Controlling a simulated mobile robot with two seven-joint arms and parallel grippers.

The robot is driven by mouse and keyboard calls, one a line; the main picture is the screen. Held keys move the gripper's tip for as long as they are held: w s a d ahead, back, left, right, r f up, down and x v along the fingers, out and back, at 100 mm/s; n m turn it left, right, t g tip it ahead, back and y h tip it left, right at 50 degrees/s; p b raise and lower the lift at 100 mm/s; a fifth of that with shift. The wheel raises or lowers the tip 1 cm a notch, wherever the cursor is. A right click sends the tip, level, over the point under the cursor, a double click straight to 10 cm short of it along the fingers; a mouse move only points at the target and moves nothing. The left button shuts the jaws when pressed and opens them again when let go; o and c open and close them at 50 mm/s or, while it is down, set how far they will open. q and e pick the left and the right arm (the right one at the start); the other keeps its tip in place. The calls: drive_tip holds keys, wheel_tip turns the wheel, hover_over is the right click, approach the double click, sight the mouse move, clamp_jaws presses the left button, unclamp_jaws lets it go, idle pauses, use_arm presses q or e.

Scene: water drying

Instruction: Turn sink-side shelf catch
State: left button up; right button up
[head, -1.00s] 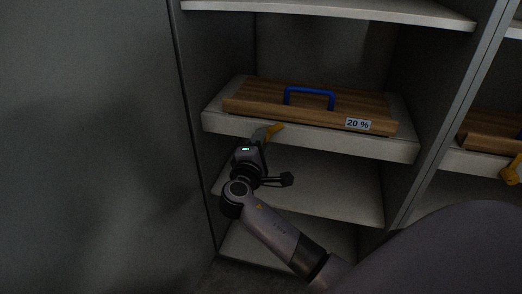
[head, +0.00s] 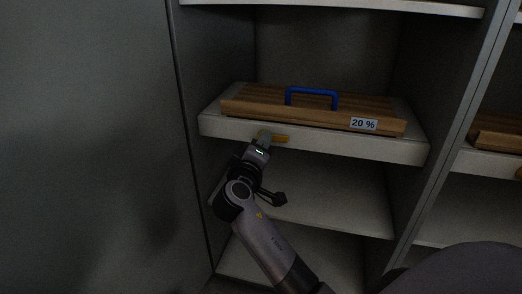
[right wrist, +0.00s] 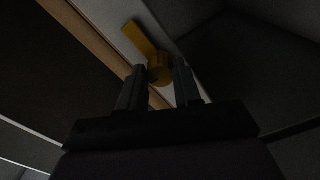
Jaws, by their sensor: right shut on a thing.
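The yellow catch (head: 281,138) is on the front edge of the shelf (head: 360,146), left of its middle. In the head view its visible arm points right, roughly along the shelf edge. My right gripper (head: 264,140) is at the catch from below and in front, shut on it. In the right wrist view the catch (right wrist: 146,44) shows its round hub between my two fingers (right wrist: 160,85), with its arm reaching up and left. The fingers hide part of the catch. My left gripper is not in view.
A slatted wooden board (head: 300,108) with a blue handle (head: 311,92) and a "20 %" label (head: 363,124) lies on the shelf. A lower shelf (head: 330,195) is empty. A dark cabinet side stands left; another bay with wood (head: 498,134) is at right.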

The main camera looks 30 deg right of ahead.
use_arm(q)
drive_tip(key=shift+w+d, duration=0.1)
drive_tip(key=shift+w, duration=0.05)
use_arm(e)
drive_tip(key=shift+a, duration=0.1)
drive_tip(key=o, duration=1)
drive_tip(key=shift+o, duration=0.2)
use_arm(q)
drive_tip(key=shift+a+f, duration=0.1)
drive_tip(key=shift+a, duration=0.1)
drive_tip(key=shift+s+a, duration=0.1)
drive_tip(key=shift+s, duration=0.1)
use_arm(e)
drive_tip(key=shift+s, duration=0.1)
